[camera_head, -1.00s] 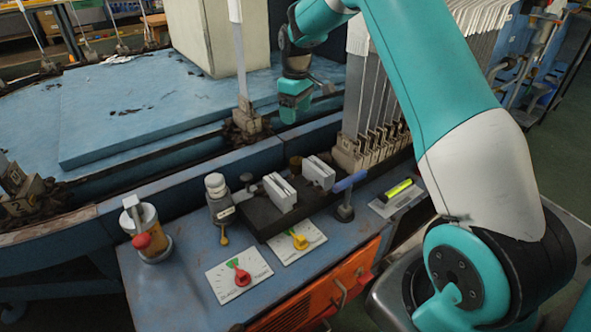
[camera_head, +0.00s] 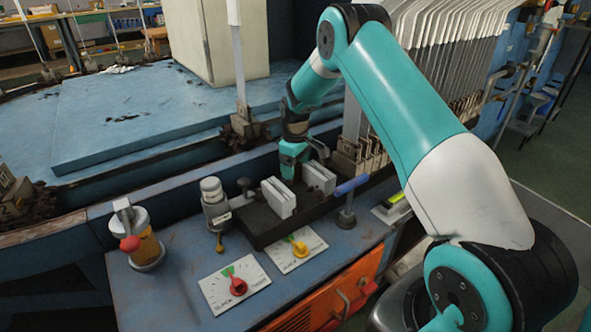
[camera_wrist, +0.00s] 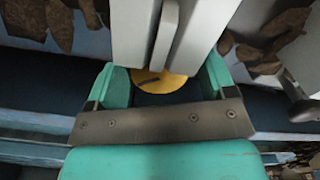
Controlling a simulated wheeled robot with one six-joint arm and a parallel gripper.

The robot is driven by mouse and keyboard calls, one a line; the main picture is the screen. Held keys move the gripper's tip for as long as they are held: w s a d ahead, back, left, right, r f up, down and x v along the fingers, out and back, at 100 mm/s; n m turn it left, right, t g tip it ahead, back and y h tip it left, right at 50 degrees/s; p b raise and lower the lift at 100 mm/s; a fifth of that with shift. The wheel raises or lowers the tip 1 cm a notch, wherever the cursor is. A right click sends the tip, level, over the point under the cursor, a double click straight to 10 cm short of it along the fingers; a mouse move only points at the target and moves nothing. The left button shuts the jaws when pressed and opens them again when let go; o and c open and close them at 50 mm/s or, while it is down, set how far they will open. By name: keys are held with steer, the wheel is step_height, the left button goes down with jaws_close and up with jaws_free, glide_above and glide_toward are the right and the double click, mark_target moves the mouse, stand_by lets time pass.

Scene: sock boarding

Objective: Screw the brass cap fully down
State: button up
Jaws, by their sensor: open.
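The brass cap (camera_wrist: 174,84) shows in the wrist view as a yellow round edge with a dark middle. Grey-white blocks cover part of it from above. My gripper (camera_wrist: 161,85) is open, with one teal finger on each side of the cap. I cannot tell whether either finger touches it. In the head view my gripper (camera_head: 292,165) points down at the back edge of the dark fixture, behind the white blocks, and hides the cap.
A blue-handled lever (camera_head: 351,186), a grey valve (camera_head: 214,200), a red-knob dial (camera_head: 236,286) and a yellow-knob dial (camera_head: 299,249) are nearby. Tall white boards (camera_head: 440,40) rise behind to the right.

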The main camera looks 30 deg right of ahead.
steer(key=shift+f, duration=0.15)
steer(key=c, duration=0.9)
steer(key=shift+m+p, duration=0.3)
steer(key=shift+p, duration=0.1)
steer(key=shift+r+m+p, duration=0.2)
steer(key=shift+m+p, duration=0.7)
steer(key=shift+d+f+m+p, duration=0.1)
steer(key=shift+d+m+p, duration=0.1)
steer(key=shift+m+p, duration=1.85)
steer(key=shift+w+m+b, duration=0.1)
steer(key=shift+m+b, duration=0.4)
steer(key=shift+m, duration=0.15)
steer(key=o, duration=0.9)
steer(key=shift+f, duration=0.1)
